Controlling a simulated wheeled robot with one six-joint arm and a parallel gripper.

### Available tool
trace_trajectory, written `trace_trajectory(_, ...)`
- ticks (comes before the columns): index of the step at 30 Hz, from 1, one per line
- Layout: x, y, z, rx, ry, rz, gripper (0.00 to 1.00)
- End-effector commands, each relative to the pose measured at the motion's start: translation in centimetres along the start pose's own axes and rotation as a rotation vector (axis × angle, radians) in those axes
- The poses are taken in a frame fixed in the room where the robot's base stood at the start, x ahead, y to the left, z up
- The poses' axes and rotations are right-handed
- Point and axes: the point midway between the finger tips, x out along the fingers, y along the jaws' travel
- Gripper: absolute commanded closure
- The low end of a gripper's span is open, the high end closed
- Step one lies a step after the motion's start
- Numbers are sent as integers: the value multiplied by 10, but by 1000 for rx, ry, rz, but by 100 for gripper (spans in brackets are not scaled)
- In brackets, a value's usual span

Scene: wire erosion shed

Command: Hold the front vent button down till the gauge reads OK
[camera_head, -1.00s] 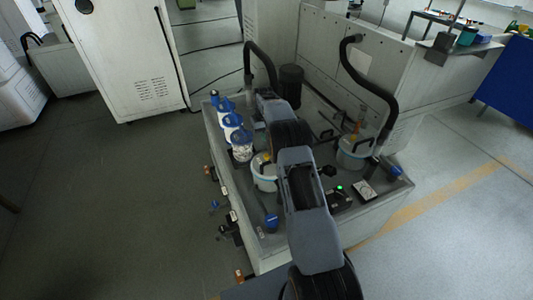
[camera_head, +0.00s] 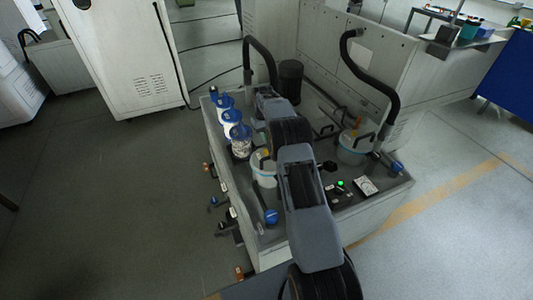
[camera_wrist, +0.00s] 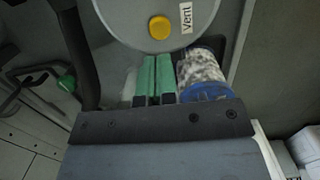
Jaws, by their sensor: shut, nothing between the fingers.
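The orange vent button (camera_wrist: 159,27) sits on a round grey lid (camera_wrist: 125,15) with a "Vent" label (camera_wrist: 186,17) beside it in the wrist view. My gripper (camera_wrist: 155,62) has green fingers that are shut together with nothing between them. Its tips are near the lid's lower edge in the picture, apart from the button. In the head view my arm partly covers a pale lidded vessel (camera_head: 263,168) and hides my fingers. A second lidded vessel (camera_head: 353,149) stands to the right. I cannot make out a gauge reading.
Several blue-lidded jars stand left of the covered vessel; one with white granules (camera_wrist: 203,68) is close beside my fingers. A dark hose (camera_head: 370,75) arches over the bench's back. A green light (camera_head: 341,184) and a white plate (camera_head: 365,186) are at front right.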

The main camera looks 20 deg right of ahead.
Motion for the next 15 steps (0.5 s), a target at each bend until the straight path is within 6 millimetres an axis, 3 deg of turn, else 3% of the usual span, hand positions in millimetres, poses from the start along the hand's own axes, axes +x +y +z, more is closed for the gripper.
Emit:
trace_trajectory(9, 40, 0, 0, 0, 0, 0, 100)
trace_trajectory(15, 48, 0, 0, 0, 1, 0, 100)
